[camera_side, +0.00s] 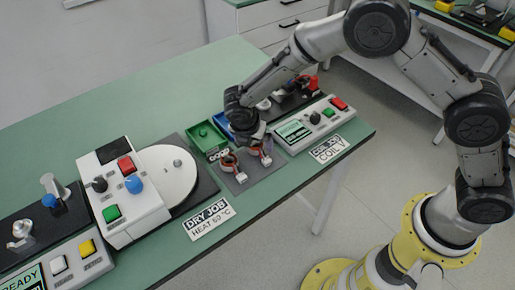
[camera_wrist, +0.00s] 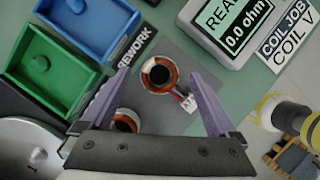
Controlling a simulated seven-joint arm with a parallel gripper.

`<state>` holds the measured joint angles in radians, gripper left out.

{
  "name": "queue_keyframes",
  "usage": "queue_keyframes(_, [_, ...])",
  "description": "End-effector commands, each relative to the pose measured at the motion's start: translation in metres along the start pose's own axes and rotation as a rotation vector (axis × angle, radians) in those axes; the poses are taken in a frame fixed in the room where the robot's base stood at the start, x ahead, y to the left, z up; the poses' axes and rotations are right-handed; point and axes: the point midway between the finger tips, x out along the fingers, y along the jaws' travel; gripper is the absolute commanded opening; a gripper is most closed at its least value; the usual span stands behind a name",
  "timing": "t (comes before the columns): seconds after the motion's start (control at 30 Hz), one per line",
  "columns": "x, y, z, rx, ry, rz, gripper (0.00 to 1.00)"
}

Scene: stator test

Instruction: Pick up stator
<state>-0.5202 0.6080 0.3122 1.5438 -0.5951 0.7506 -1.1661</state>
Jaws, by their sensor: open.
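Two stators with orange-brown windings and white connectors sit on a dark grey mat (camera_side: 241,184). The left stator (camera_side: 229,163) stands clear in the side view. The other stator (camera_side: 264,156) is just below my gripper (camera_side: 256,142) and partly covered by it. In the wrist view, one stator (camera_wrist: 159,74) lies between the fingertips of my open gripper (camera_wrist: 155,82), with its connector near the right finger. The second stator (camera_wrist: 125,121) is near the palm and partly hidden by it. My gripper holds nothing.
A green bin (camera_side: 204,141) and a blue bin (camera_wrist: 92,25) stand beside the mat. A tester with a screen and buttons (camera_side: 315,124) is close on the right. A dry-job machine with a white round plate (camera_side: 165,174) is on the left. Table is clear behind.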

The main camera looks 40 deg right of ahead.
Motion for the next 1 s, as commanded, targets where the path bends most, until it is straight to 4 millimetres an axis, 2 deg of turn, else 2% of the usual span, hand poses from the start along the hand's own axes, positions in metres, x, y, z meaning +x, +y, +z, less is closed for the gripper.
queue_keyframes(0.27, [0.0041,0.0004,0.0002,0.001,0.0,0.001,0.94])
queue_keyframes(0.37, [0.004,0.0004,0.0002,0.001,0.0,0.001,0.8])
queue_keyframes(0.8, [0.0037,0.0006,0.0001,0.001,0.0,0.002,0.01])
queue_keyframes(1.0, [0.0033,0.0009,0.0003,0.001,0.0,0.003,0.0])
